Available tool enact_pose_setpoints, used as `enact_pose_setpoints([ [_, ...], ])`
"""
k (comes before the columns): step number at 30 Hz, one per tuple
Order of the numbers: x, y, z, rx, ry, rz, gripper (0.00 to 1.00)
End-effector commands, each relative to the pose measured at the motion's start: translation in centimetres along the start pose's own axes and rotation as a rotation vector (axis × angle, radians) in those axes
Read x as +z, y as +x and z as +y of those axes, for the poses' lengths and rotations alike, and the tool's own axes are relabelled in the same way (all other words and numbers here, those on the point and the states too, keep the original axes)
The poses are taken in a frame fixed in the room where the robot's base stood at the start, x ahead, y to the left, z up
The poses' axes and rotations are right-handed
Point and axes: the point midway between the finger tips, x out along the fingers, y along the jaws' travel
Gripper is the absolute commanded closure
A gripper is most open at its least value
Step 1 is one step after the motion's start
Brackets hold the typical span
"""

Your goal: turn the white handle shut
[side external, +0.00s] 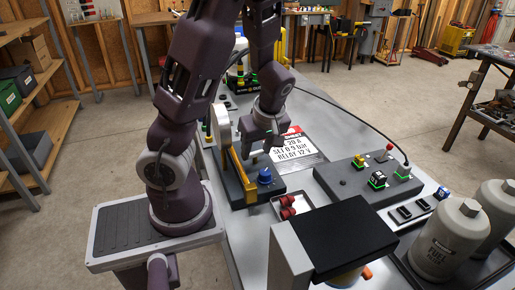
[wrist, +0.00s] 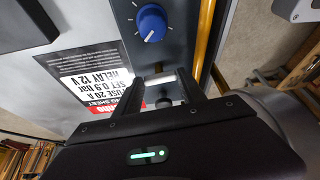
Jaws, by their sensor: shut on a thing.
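The white handle (wrist: 160,79) shows in the wrist view as a short pale bar between my two fingertips. My gripper (wrist: 169,84) is shut on it, one finger on each side. In the side view my gripper (side external: 247,150) reaches down over the dark grey panel block (side external: 238,196), next to the yellow pipe (side external: 233,172). The handle is mostly hidden behind my fingers there. How far it is turned cannot be told.
A blue knob (side external: 264,176) stands on the same block, near my gripper. A printed sheet (side external: 297,149) lies beside it. A grey control box (side external: 370,180) with buttons and a cable is to the right. A black-topped box (side external: 330,236) stands in front.

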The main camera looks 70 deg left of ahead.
Motion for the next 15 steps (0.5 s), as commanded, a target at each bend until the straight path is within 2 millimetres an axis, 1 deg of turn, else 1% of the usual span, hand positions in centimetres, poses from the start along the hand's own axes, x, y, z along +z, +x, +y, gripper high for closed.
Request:
enact_pose_setpoints([
  [6, -0.03, 0.0, -0.08, 0.033, 0.075, 0.0, 0.93],
  [15, -0.06, 0.01, -0.09, 0.049, 0.115, 0.001, 0.93],
])
